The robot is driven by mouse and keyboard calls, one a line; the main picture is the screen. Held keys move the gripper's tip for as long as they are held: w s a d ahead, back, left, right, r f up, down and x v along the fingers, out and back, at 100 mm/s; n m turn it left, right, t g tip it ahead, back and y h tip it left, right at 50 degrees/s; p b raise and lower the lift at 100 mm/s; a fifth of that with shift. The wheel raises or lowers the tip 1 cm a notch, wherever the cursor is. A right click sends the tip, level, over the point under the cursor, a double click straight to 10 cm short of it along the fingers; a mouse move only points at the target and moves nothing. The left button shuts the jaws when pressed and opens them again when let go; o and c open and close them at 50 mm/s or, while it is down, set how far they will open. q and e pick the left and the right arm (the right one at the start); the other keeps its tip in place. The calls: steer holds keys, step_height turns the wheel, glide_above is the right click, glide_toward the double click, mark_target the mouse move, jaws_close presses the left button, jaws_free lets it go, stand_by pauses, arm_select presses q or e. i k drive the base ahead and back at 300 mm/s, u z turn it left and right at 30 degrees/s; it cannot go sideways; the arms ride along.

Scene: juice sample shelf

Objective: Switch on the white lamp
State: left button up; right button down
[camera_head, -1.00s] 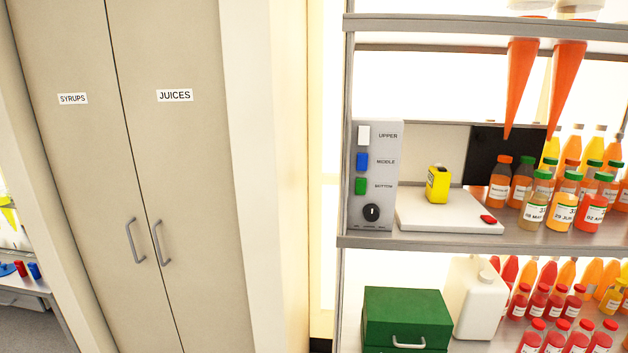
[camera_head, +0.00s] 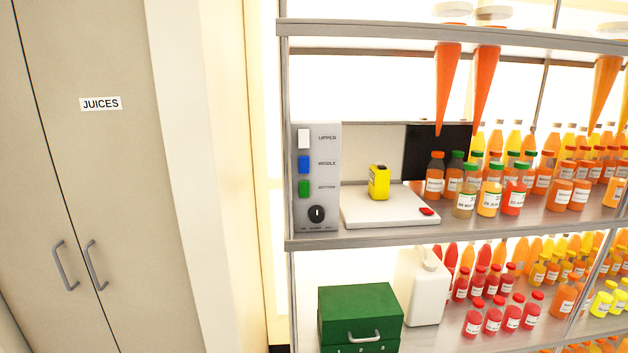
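A grey control panel (camera_head: 328,209) stands upright at the left end of the middle shelf. It has a white switch labelled UPPER (camera_head: 304,138), a blue switch labelled MIDDLE (camera_head: 304,164), a green switch labelled BOTTOM (camera_head: 304,188) and a black round knob (camera_head: 317,214). No separate thing that I can name as a white lamp shows. The space behind the shelves is bright white. Neither of my grippers is in view.
A white board (camera_head: 385,213) with a yellow device (camera_head: 379,182) and a small red item (camera_head: 426,211) lies beside the panel. Juice bottles (camera_head: 490,198) crowd the right. A green box (camera_head: 360,306) and white jug (camera_head: 425,287) stand below. A cabinet (camera_head: 110,200) fills the left.

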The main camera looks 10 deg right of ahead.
mark_target(304, 135)
steer(key=z, duration=1.5)
steer(key=k, duration=0.95)
steer(key=u, duration=2)
steer(key=i, duration=0.5)
steer(key=z, duration=0.05)
